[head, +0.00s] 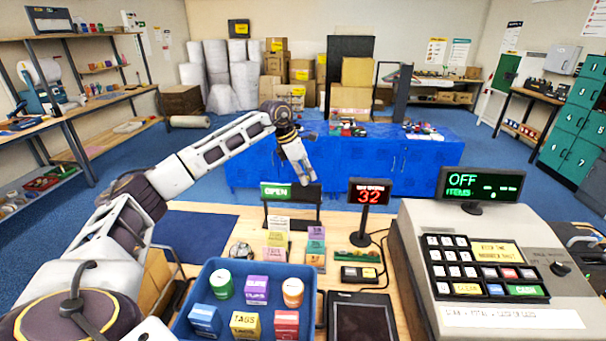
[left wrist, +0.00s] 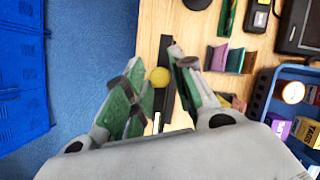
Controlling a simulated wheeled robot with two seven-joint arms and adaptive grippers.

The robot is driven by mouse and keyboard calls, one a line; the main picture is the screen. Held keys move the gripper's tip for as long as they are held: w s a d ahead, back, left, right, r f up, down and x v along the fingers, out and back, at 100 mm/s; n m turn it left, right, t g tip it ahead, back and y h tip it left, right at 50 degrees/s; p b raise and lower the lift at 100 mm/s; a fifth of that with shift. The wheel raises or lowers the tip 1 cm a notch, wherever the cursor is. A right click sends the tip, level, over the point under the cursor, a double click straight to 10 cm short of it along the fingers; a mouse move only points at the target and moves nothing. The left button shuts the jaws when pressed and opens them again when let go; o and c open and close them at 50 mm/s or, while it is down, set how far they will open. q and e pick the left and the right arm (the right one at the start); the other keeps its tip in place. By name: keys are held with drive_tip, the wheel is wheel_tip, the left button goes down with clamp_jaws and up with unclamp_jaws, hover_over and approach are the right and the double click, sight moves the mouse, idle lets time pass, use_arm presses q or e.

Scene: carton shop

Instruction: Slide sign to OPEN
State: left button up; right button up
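The sign (head: 277,192) stands on the counter in the head view, a dark panel on a stand. Its left part shows green OPEN lettering; its right part is dark and partly behind my gripper. My left gripper (head: 304,180) hangs down over the right part of the sign. Contact cannot be told. My right gripper is out of view.
A blue crate (head: 182,322) of tubs and boxes stands at the counter's front. A red-digit display (head: 370,193) and a cash register (head: 480,270) are to the right. A blue-covered table (head: 400,160) is beyond.

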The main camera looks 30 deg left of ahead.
use_arm(q)
drive_tip(key=shift+o, duration=1.1)
drive_tip(key=shift+w+d, duration=0.1)
drive_tip(key=v, duration=1.2)
drive_tip(key=shift+f, duration=0.15)
